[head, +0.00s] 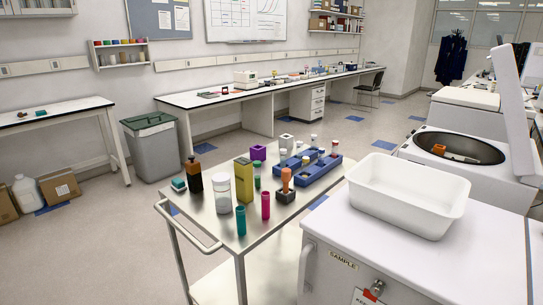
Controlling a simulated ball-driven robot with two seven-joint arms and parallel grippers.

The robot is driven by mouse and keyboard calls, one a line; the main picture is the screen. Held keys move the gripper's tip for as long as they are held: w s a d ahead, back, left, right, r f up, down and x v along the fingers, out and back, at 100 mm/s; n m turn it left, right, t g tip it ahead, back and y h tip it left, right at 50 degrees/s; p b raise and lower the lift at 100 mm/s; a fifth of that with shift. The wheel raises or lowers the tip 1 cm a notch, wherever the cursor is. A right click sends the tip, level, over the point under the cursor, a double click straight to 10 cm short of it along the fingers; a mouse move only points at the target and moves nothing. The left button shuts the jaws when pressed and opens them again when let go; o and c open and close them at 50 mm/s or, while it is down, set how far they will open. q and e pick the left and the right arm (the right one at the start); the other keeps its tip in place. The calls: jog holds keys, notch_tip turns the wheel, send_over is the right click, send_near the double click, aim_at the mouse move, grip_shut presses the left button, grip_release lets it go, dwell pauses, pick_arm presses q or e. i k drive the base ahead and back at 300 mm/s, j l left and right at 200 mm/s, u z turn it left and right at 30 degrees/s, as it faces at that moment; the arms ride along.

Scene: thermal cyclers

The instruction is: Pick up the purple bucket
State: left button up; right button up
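A small purple block-shaped holder (258,153), which looks like the purple bucket, sits upright on the steel cart top (203,222). It stands toward the back of the cart, behind a tall yellow box (244,181) and left of a blue rack (309,176). Its lower part is partly hidden by things in front. A white-grey block (286,142) of similar shape stands to its right. Neither of my grippers is in view.
Bottles, a jar (222,194) and coloured tubes crowd the cart's front. Right of it, a white tub (408,194) sits on a white cabinet (420,260). Behind is an open centrifuge (462,172) with an orange bucket (439,150).

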aim_at(257, 152)
jog(key=j+z, duration=0.1)
jog(key=z, duration=0.35)
jog(key=i+j+z, duration=0.1)
jog(key=z, duration=0.3)
jog(key=j+z, duration=0.2)
jog(key=z, duration=0.25)
jog(key=j+z, duration=0.2)
jog(key=j, duration=0.25)
jog(key=j+z, duration=0.2)
jog(key=j, duration=0.25)
jog(key=k+j+z, duration=0.2)
jog(key=j, duration=0.25)
jog(key=j+z, duration=0.2)
jog(key=j, duration=0.25)
jog(key=k+j+z, duration=0.2)
jog(key=j, duration=0.2)
jog(key=i, duration=0.1)
